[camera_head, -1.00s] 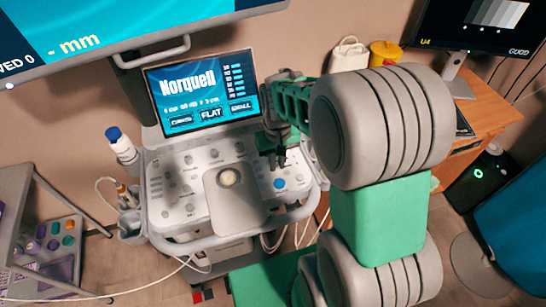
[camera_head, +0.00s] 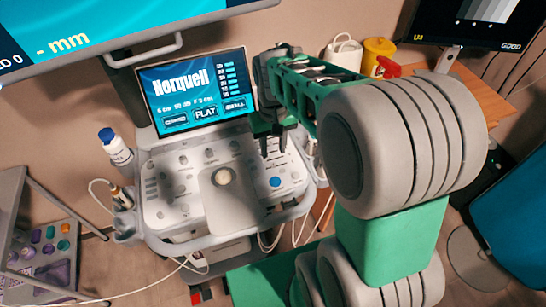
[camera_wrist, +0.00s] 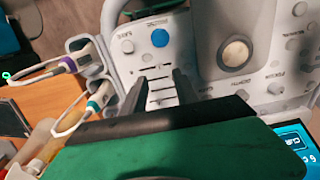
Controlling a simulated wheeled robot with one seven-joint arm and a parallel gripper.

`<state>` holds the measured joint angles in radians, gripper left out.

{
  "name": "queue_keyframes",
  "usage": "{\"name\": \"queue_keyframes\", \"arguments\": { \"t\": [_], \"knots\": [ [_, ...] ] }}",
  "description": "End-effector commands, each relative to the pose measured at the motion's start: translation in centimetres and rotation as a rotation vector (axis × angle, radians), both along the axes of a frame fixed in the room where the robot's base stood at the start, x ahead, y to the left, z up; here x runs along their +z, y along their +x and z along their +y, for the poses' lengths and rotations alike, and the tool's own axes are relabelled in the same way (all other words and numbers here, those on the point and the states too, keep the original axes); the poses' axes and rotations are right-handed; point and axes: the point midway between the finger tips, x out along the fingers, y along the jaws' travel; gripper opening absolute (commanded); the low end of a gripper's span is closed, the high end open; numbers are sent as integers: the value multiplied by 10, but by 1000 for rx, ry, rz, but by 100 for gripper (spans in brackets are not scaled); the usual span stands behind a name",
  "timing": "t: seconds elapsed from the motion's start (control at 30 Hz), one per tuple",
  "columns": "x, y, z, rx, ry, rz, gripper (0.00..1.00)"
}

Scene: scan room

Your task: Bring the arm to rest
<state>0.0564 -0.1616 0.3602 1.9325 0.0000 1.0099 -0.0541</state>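My gripper (camera_head: 273,146) is over the right part of the ultrasound console (camera_head: 160,205), close to the right edge of its screen. In the wrist view, the two dark fingers of my gripper (camera_wrist: 160,88) stand apart with nothing between them, over a group of sliders. The blue button (camera_wrist: 160,38) lies beyond the fingertips in that view; in the head view the blue button (camera_head: 275,182) is just below them. Touch between fingers and panel cannot be told. My green and grey arm reaches in from the right.
The console screen (camera_head: 195,92) reads "Norquell". Probes (camera_wrist: 78,62) sit in holders along the console's side. A bottle with a blue cap (camera_head: 115,145) stands at its left. A cart (camera_head: 35,205) is at far left; a wooden desk (camera_head: 490,100) with a monitor is at right.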

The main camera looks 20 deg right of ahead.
Motion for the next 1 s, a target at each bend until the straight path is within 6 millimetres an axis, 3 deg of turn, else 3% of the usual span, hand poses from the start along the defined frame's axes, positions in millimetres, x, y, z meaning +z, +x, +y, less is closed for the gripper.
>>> {"name": "queue_keyframes", "arguments": {
  "t": [0.2, 0.57, 0.6, 0.7, 0.77, 0.9, 1.0],
  "knots": [
    [18, 0, 0, 0, 0, 0, 35],
    [17, 4, 0, -10, -1, -17, 35],
    [10, 2, 0, -18, -1, -20, 35],
    [-16, -29, 1, -32, 0, 21, 35],
    [-17, -50, 3, -37, -2, 7, 35],
    [5, -90, 11, -19, -5, -110, 35],
    [29, -97, 17, 1, -5, -207, 35]
  ]
}}
